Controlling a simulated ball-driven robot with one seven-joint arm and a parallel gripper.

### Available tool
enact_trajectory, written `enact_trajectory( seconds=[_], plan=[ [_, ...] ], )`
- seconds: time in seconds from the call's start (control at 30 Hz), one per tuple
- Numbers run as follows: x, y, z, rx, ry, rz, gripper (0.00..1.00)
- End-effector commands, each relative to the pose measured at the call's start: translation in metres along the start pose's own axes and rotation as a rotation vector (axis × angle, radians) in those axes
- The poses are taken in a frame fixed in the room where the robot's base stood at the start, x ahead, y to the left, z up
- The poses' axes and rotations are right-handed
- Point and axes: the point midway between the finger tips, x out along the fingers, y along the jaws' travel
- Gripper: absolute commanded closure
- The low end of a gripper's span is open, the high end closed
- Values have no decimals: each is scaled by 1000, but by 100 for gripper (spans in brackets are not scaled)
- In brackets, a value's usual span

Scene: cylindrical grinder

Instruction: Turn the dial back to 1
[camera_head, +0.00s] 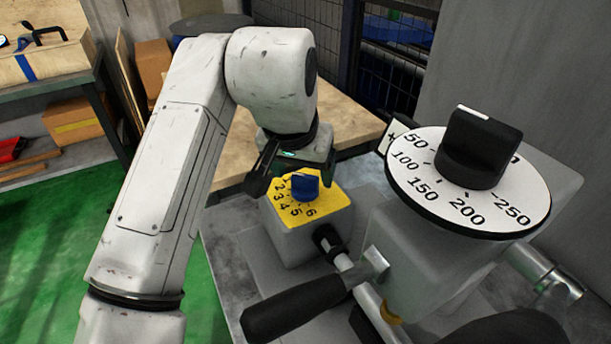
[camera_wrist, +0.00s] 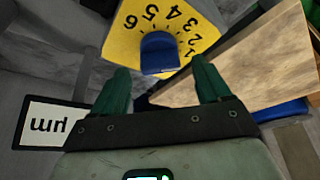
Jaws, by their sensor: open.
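The small dial is a blue knob (camera_head: 305,186) on a yellow plate (camera_head: 325,190) numbered in black, on top of a grey box. In the wrist view the blue knob (camera_wrist: 159,53) is at the top centre, with the digits 1 to 6 around it on the yellow plate (camera_wrist: 118,43). Which digit the knob marks cannot be told. My gripper (camera_head: 294,172) is just behind and above the knob in the head view. In the wrist view my gripper's (camera_wrist: 162,74) dark green fingers are apart, one either side of the knob's line, with no visible contact.
A large white dial (camera_head: 420,180) marked 50 to 250 with a black knob (camera_head: 475,150) stands close on the right. A black-handled lever (camera_head: 290,308) is in front. A wooden board (camera_wrist: 245,68) lies beside the plate. A label (camera_wrist: 50,125) is at left.

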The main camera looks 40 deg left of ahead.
Motion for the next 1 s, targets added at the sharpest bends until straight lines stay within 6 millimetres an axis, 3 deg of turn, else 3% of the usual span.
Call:
enact_trajectory(
  seconds=[0.2, 0.6, 1.0],
  plan=[
    [25, 0, 0, 0, 0, 0, 23],
    [30, 0, 0, 1, 0, 0, 24],
    [30, 0, 0, 1, 0, 0, 63]
  ],
)
